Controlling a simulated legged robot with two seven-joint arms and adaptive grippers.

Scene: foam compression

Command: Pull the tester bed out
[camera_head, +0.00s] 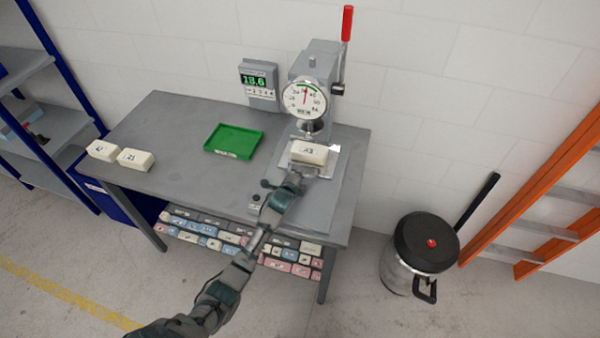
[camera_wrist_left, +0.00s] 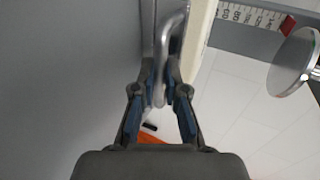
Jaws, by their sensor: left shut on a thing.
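The tester (camera_head: 318,70) is a grey press with a round dial gauge and a red-tipped lever, standing at the table's right end. Its bed (camera_head: 333,158) is a light metal plate under the press head. A cream foam block (camera_head: 309,152) with a dark label lies on the bed. My left gripper (camera_head: 294,181) is at the bed's front edge. In the left wrist view its fingers (camera_wrist_left: 160,85) are shut on the bed's metal handle (camera_wrist_left: 172,32). The cream block (camera_wrist_left: 200,40) and the press's round plate (camera_wrist_left: 294,62) show beside and beyond. My right gripper is out of view.
A green tray (camera_head: 233,141) sits mid-table, and a digital display (camera_head: 259,85) stands behind. Several blocks fill the shelf below. A bin (camera_head: 425,245) and an orange ladder (camera_head: 535,185) stand to the right.

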